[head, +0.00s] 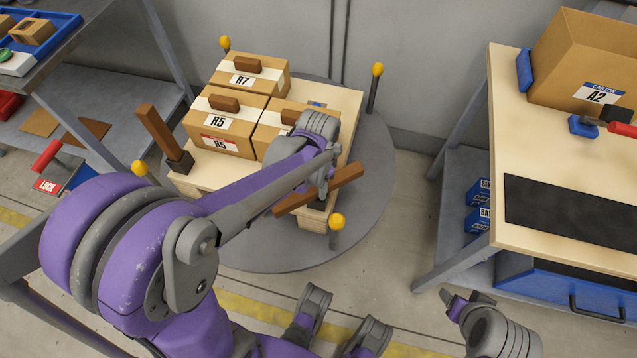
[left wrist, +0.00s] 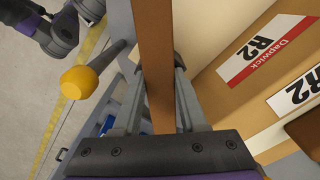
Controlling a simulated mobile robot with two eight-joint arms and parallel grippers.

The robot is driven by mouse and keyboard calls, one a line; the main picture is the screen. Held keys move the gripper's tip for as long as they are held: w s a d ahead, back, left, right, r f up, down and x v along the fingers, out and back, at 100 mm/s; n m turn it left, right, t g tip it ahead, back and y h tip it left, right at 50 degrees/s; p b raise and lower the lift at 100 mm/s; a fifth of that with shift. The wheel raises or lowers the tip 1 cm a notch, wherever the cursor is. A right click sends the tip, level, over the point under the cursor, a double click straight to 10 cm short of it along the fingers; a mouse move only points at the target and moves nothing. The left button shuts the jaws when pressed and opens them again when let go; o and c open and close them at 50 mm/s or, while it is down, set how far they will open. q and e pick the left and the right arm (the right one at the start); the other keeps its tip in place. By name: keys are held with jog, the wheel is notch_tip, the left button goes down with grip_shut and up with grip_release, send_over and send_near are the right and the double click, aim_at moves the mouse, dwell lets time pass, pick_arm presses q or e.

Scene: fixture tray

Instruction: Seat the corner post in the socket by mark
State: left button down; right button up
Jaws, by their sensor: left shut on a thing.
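My left gripper (head: 320,188) is shut on a brown wooden corner post (head: 348,177), gripped near its middle. The post is tilted well away from upright, above the front corner of the wooden pallet (head: 311,222). In the left wrist view the post (left wrist: 154,60) runs between both fingers. A dark socket shape (head: 318,205) shows partly under the post at that corner; the gripper and post hide much of it. Another post (head: 157,130) stands leaning in a dark socket (head: 181,163) at the pallet's left corner. My right gripper (head: 463,300) is at the bottom right, its jaws unclear.
Cartons marked R7 (head: 270,90) and R5 (head: 200,137) fill much of the pallet on a round grey turntable (head: 262,258). Yellow-topped stanchions surround it, one (head: 337,223) close to the held post. A workbench (head: 470,150) stands right, with a carton (head: 570,50).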

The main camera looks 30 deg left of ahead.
pick_arm(q)
jog(key=shift+f, duration=0.25)
jog(key=shift+c, duration=2.2)
grip_release()
jog(key=shift+r, duration=0.1)
jog(key=shift+r+p, duration=0.35)
jog(key=shift+r, duration=0.2)
notch_tip(320, 180, up, 12)
jog(key=p, duration=0.3)
jog(key=s+d+f+n+t, duration=0.1)
jog(key=s+f+n+t, duration=0.1)
jog(key=s, duration=0.4)
jog(key=s+d+f+n+t, duration=0.1)
jog(key=s+d+n+t, duration=0.1)
jog(key=s+n+t, duration=0.1)
jog(key=s+n, duration=0.1)
jog(key=s, duration=0.1)
jog(key=shift+s+d+f, duration=0.15)
jog(key=shift+s+f, duration=0.2)
jog(key=shift+r, duration=0.1)
